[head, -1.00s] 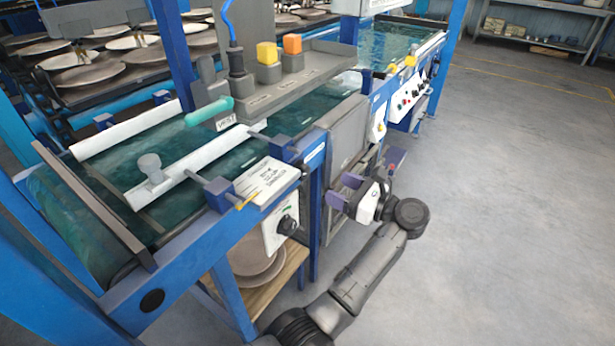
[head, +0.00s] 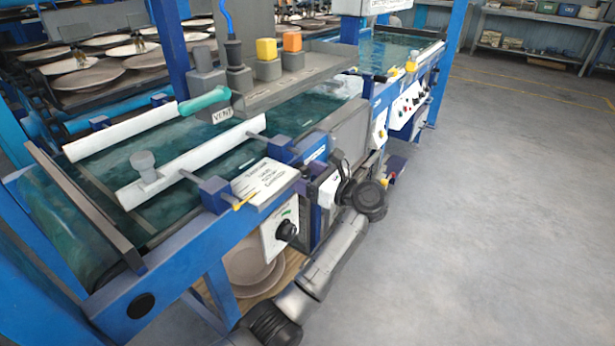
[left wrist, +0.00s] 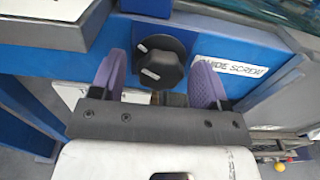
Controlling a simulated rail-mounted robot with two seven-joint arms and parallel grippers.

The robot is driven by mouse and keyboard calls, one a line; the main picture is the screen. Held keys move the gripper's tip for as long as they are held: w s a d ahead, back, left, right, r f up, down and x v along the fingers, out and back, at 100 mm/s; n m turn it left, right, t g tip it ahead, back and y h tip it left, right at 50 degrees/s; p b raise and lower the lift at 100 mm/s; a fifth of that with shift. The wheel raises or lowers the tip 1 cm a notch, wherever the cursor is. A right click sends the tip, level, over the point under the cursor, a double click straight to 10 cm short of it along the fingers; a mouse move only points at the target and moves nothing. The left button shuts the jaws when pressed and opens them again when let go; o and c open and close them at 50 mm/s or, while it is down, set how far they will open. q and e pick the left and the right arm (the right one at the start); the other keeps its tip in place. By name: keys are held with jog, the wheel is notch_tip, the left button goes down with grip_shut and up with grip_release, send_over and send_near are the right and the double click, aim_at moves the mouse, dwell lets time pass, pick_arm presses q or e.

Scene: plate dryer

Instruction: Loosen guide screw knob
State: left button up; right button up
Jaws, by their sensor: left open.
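The guide screw knob (left wrist: 160,62) is a black lobed knob with a white mark on the blue frame. It shows in the left wrist view beside a "GUIDE SCREW" label (left wrist: 228,68). My left gripper (left wrist: 157,75) is open, its purple fingers to the left and right of the knob. I see gaps on both sides and cannot tell how deep the fingers reach. In the head view, my left gripper (head: 304,182) is at the front edge of the blue frame, by the white instruction card (head: 264,182). The knob is not distinguishable there. My right gripper is not in view.
Another black knob (head: 287,230) is on a white panel below the card. White guide rails (head: 190,160) lie over the green belt (head: 120,155). A grey tray (head: 300,75) with yellow and orange buttons stands above. The floor to the right is clear.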

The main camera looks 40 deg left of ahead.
pick_arm(q)
jog(key=c, duration=0.9)
jog(key=shift+r+m+p, duration=0.2)
jog(key=shift+m+p, duration=0.2)
jog(key=shift+p, duration=0.35)
jog(key=m+p, duration=1.1)
jog(key=p, duration=0.2)
jog(key=shift+p, duration=0.3)
jog(key=m+p, duration=0.2)
jog(key=m, duration=0.1)
jog(key=shift+m+p, duration=0.4)
jog(key=shift+f+m+p, duration=0.15)
jog(key=shift+m+p, duration=1)
jog(key=shift+m, duration=0.95)
jog(key=o, duration=0.9)
jog(key=shift+d, duration=0.1)
